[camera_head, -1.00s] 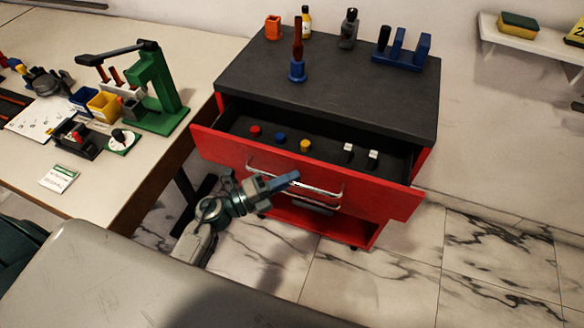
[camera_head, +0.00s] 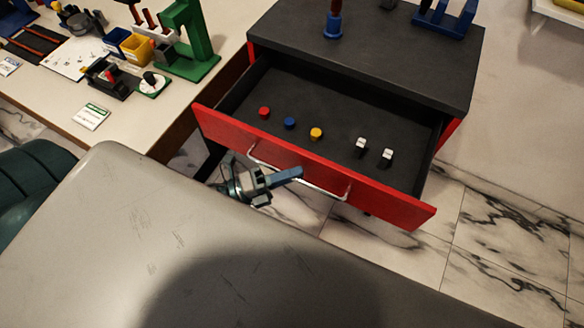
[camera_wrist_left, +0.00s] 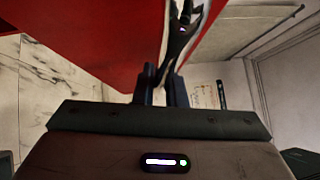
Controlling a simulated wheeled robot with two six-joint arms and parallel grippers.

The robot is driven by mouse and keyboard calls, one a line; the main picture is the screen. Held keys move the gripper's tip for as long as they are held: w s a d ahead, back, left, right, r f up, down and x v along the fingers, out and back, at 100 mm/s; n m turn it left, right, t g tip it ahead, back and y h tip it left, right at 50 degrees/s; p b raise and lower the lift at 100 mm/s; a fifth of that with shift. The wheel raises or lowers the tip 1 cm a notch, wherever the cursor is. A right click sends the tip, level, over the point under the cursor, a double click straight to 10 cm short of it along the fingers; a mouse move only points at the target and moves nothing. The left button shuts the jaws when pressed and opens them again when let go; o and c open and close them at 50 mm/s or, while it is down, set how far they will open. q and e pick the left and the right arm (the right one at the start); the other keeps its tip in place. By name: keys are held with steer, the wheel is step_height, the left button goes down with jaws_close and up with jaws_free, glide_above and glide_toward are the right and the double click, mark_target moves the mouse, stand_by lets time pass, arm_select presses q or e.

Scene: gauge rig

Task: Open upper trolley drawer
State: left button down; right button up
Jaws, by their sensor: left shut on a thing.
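The red trolley with a dark top (camera_head: 390,50) stands right of the workbench. Its upper drawer (camera_head: 400,205) is pulled well out, with a red front and a dark inside. Red, blue and yellow round pieces and two white-topped black pieces lie in it. A silver bar handle (camera_head: 325,188) runs along the front. My left gripper (camera_head: 285,176) is at this handle and shut on it. In the left wrist view the two fingers (camera_wrist_left: 163,85) close together beside the red front (camera_wrist_left: 100,40), around part of the handle. My right gripper is not in view.
The workbench (camera_head: 130,130) at the left carries a green stand (camera_head: 190,45), blue and yellow bins and a white card. A blue holder (camera_head: 333,25) stands on the trolley top. Marble floor (camera_head: 480,230) is free at the right.

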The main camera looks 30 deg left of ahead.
arm_select(q)
steer(key=c, duration=1.5)
jaws_free()
steer(key=shift+s+a+f, duration=0.15)
steer(key=shift+s+a, duration=0.1)
steer(key=shift+b+v, duration=1.15)
steer(key=shift+v, duration=3.9)
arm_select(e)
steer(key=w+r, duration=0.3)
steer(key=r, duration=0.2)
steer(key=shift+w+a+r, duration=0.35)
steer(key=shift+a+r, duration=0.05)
